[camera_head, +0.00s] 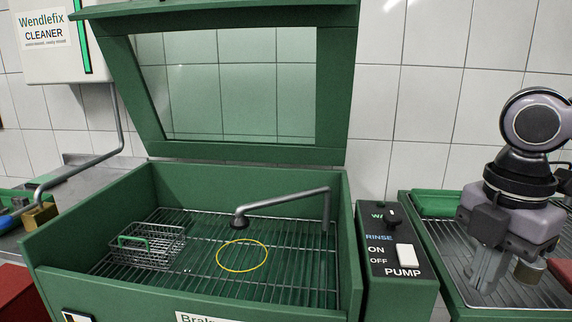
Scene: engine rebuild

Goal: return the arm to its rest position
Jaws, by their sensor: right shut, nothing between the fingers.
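My right gripper (487,270) hangs at the right of the head view, pointing down over a green-rimmed tray. It is shut with nothing between its fingers. It is to the right of the pump control box (398,250). My left gripper is not in view.
A green parts washer (95,212) stands open, its windowed lid (335,85) raised. Inside are a wire basket (148,247), a yellow ring (242,256) and a bent spout (285,199) over the rack. The green tray (428,262) lies under my right gripper. A brass-coloured block (40,215) sits at left.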

